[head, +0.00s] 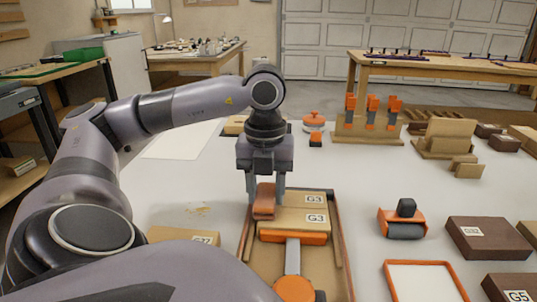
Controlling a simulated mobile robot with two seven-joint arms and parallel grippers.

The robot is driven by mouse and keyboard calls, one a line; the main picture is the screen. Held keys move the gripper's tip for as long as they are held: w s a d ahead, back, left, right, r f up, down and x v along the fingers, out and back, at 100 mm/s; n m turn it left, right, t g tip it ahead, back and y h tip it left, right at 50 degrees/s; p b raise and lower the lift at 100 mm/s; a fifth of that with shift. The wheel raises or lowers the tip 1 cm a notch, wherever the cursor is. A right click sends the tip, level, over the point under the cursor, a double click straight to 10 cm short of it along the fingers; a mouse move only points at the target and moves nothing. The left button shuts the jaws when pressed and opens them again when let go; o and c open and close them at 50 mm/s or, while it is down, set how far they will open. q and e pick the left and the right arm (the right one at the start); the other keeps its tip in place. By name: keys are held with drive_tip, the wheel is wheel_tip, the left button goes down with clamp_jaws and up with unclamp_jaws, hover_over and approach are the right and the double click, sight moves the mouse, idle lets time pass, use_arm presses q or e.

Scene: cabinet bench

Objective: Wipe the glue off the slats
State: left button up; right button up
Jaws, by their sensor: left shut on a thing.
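My left gripper (265,192) points down over the wooden tray. It is shut on a reddish-brown pad (264,205), which may be a folded cloth. The pad is at the left edge of the tan slats (292,203) marked G3; I cannot tell whether it touches them. The slats lie between the brown rails of the tray (336,240). An orange bar (293,238) with a grey shank and a round orange end lies against the near slat. No glue is clear on the slats. My right gripper is not in view.
A tan block (178,235) is at the near left, partly behind my arm. An orange roller (402,222), a brown block (487,238) and an orange-rimmed tray (455,270) stand right. White bench is clear between.

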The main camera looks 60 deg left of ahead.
use_arm(q)
wheel_tip(320, 180, up, 6)
drive_tip(key=p, duration=0.5)
drive_tip(key=shift+f, duration=0.1)
idle(0.4)
